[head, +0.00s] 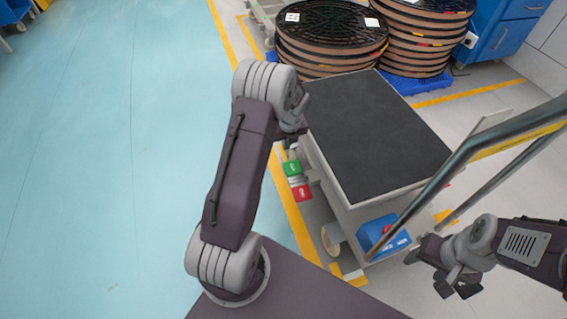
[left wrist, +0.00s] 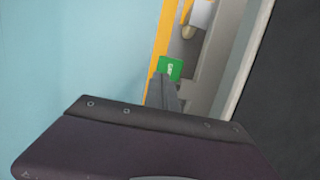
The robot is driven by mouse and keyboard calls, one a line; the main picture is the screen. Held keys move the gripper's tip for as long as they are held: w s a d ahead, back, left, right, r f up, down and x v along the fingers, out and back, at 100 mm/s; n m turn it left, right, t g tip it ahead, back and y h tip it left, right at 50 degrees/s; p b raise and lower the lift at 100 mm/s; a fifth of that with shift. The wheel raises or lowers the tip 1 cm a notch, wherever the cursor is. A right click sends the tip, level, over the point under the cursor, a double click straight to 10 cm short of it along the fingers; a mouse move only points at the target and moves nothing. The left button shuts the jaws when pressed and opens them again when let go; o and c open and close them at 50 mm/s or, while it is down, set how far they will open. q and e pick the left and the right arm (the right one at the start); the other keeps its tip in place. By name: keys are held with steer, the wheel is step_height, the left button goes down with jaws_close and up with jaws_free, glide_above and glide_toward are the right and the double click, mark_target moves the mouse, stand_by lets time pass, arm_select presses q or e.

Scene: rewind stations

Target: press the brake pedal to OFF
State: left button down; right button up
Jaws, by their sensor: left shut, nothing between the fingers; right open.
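The brake pedal has a green pad (head: 291,168) and a red pad (head: 302,193), low on the left side of the cart (head: 375,130). Both carry white lettering too small to read surely. My left gripper (head: 290,148) is shut and empty, pointing down just behind the green pad. In the left wrist view, its closed fingers (left wrist: 164,92) overlap the lower left edge of the green pad (left wrist: 171,68). I cannot tell whether they touch. The red pad is hidden there. My right gripper (head: 456,288) is open and empty, to the right of the cart's near end.
The cart has a dark mat on top, a metal handle (head: 470,150) on the right and a blue box (head: 383,236) at its near end. Large reels (head: 330,35) stand on blue pallets behind. A yellow floor line (head: 298,222) runs beside the cart. The left floor is clear.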

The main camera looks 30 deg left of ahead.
mark_target(284, 165)
arm_select(q)
steer(key=b+x, duration=1)
steer(key=x, duration=0.3)
steer(key=shift+d+b, duration=0.1)
steer(key=shift+b, duration=0.3)
steer(key=shift+w+f+b, duration=0.15)
steer(key=shift+f+b, duration=0.35)
steer(key=shift+r, duration=0.1)
